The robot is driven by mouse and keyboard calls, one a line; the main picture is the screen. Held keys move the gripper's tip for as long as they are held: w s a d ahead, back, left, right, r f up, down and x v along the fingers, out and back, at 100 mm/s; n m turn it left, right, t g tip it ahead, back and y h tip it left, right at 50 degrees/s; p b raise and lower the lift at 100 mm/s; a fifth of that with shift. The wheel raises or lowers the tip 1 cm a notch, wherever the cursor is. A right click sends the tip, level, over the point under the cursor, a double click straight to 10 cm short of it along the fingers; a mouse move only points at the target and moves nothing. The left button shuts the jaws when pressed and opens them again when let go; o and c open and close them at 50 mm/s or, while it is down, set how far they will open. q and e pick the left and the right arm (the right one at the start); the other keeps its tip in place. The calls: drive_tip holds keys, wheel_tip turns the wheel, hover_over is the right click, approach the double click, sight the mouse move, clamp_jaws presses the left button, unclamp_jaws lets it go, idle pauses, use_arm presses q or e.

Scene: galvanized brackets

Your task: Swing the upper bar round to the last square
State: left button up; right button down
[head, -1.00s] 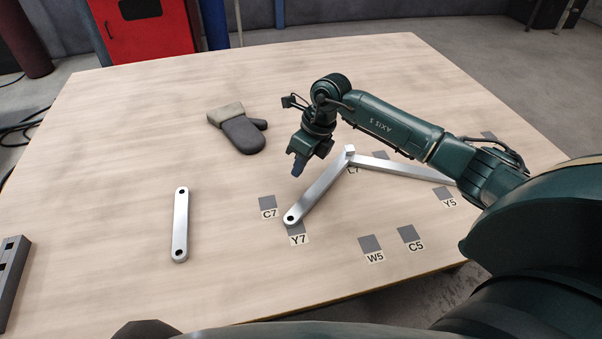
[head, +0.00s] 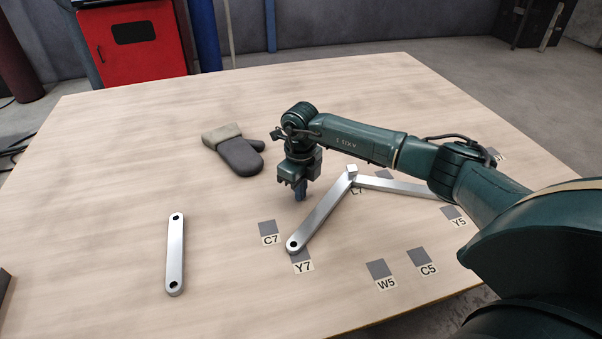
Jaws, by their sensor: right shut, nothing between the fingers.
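The upper bar (head: 322,212) is a silver bar with a hole at its near end, and that end lies on the square labelled Y7 (head: 302,262). Its far end meets a second silver bar (head: 392,186) at a small pale block-like pivot (head: 352,170). The second bar runs right, its right end hidden behind my right arm. My right gripper (head: 300,194) points down just left of the upper bar, shut and empty, apart from it as far as I can see. Other squares are C7 (head: 268,228), W5 (head: 378,269), C5 (head: 420,258) and Y5 (head: 453,213). My left gripper is out of view.
A loose silver bar (head: 175,255) lies at the left. A dark mitt with a pale cuff (head: 240,155) lies behind my right gripper.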

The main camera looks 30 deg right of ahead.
sight(314, 206)
drive_tip(key=shift+s+d+r+p, duration=0.15)
drive_tip(key=shift+s+d, duration=0.15)
drive_tip(key=shift+s, duration=0.35)
drive_tip(key=shift+s+d+f+p, duration=0.15)
drive_tip(key=shift+s+d, duration=0.15)
drive_tip(key=shift+s, duration=0.3)
drive_tip(key=shift+s+d+r, duration=0.1)
drive_tip(key=shift+s+d, duration=0.05)
drive_tip(key=shift+s, duration=0.2)
drive_tip(key=shift+s+d, duration=0.1)
drive_tip(key=shift+s, duration=0.1)
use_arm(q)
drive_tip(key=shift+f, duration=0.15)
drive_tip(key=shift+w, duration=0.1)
